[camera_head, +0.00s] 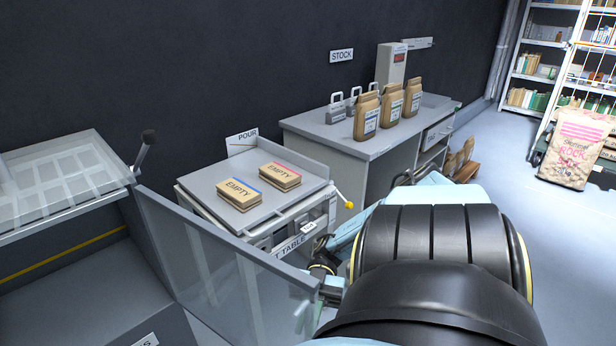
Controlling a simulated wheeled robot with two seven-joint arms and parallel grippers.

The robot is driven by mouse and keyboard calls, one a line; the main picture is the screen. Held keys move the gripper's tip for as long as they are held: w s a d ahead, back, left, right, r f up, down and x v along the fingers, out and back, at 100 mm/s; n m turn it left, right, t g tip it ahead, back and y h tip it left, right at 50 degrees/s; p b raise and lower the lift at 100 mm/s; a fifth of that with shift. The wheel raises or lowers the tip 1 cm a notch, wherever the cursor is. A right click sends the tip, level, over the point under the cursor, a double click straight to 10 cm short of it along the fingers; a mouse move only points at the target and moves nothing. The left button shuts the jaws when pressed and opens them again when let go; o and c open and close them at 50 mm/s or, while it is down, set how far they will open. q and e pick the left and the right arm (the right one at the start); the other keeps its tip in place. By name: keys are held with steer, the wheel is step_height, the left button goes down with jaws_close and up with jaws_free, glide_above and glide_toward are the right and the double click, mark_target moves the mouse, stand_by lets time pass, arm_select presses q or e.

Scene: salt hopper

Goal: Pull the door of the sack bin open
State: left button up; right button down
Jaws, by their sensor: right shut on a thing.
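The sack bin (75,290) is a grey box at the lower left, with a label partly cut off by the bottom edge. Its door (215,270) is a clear panel with a grey top rail, running from a post at the bin's far corner toward the lower middle. The door stands out at an angle from the bin. My right gripper (325,285) is at the free end of the door, shut on its edge or handle; my arm in front hides much of the grip. My left gripper is not in view.
A clear-lidded unit (60,185) with a black-knobbed lever (145,145) stands at the left. Behind the door is a table (210,182) with two "EMPTY" sacks (258,185). A bench (350,145) holds several brown bags. Open floor (500,170) lies at the right.

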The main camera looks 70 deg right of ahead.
steer(key=c, duration=1.9)
jaws_free()
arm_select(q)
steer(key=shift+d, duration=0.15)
